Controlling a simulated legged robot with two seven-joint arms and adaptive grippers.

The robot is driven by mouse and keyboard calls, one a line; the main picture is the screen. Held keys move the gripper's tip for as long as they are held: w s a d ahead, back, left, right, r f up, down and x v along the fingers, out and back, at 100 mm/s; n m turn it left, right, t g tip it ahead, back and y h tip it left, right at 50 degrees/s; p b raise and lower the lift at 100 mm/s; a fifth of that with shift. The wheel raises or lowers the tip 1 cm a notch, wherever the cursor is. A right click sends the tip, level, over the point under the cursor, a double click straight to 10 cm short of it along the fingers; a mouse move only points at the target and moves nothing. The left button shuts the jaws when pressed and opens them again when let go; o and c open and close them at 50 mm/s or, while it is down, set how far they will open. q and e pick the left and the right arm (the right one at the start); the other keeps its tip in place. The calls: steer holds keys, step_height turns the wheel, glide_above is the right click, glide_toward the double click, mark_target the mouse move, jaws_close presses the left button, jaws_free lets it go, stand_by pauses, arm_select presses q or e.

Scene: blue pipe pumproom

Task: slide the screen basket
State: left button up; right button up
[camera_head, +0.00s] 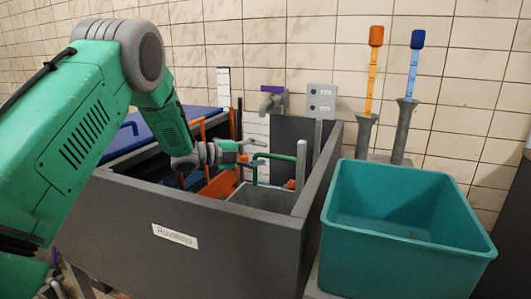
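A grey basket-like box (262,196) sits inside the dark grey tank (180,212) labelled "Rusakejo"; I take it as the screen basket, though its screen cannot be made out. A green bar-shaped handle (279,157) rises above it. My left arm comes in from the left over the tank. My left gripper (259,153) is at the left end of the green handle, its fingers spread apart, one above the other. The handle's end shows near the fingertips; contact cannot be made out. The tank's front wall hides the basket's lower part. My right gripper is not in view.
An orange part (219,184) stands left of the basket inside the tank. A light upright post (301,165) stands at its right. A blue lid (150,130) lies behind my arm. An empty teal bin (401,245) stands at the right, before orange (372,70) and blue (413,70) handled tools.

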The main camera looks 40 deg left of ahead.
arm_select(q)
steer(key=p+v, duration=0.4)
steer(key=v, duration=0.7)
steer(key=shift+s+a, duration=0.25)
stand_by(0.5)
